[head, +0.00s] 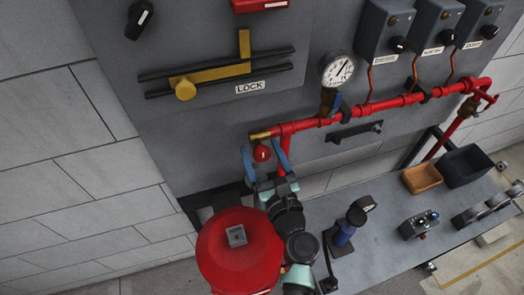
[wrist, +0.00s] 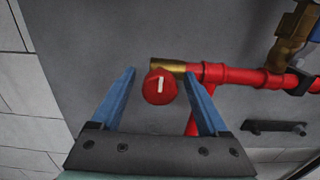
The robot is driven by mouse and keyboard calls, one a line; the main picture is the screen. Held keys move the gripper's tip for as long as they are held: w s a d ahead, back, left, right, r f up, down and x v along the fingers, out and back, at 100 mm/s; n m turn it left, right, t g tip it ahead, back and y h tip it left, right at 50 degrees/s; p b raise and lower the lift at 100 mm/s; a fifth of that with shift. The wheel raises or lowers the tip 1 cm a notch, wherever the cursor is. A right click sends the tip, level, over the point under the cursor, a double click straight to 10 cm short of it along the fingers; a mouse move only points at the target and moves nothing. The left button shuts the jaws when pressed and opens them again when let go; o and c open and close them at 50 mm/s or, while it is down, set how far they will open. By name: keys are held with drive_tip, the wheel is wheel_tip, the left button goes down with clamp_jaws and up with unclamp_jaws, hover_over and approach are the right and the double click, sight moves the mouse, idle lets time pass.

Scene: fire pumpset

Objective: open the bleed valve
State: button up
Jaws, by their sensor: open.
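The bleed valve appears to be the small round red knob (head: 262,154) with a white mark, by the brass end of the red pipe. In the wrist view the knob (wrist: 151,88) lies between my two blue fingers, with its white mark close to upright. My gripper (head: 263,146) is open, with one finger on each side of the knob. It also shows in the wrist view (wrist: 159,74). Gaps show beside the knob, the left one wider. I cannot tell how far the fingertips reach along its depth.
The red pipe (head: 394,102) runs right along the grey panel, with a pressure gauge (head: 338,70) above it. A yellow lock bar (head: 215,73) is up left. The bench (head: 385,222) at the right holds an orange bin (head: 422,178), a dark bin (head: 466,166) and other parts.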

drive_tip(key=shift+c, duration=0.3)
clamp_jaws()
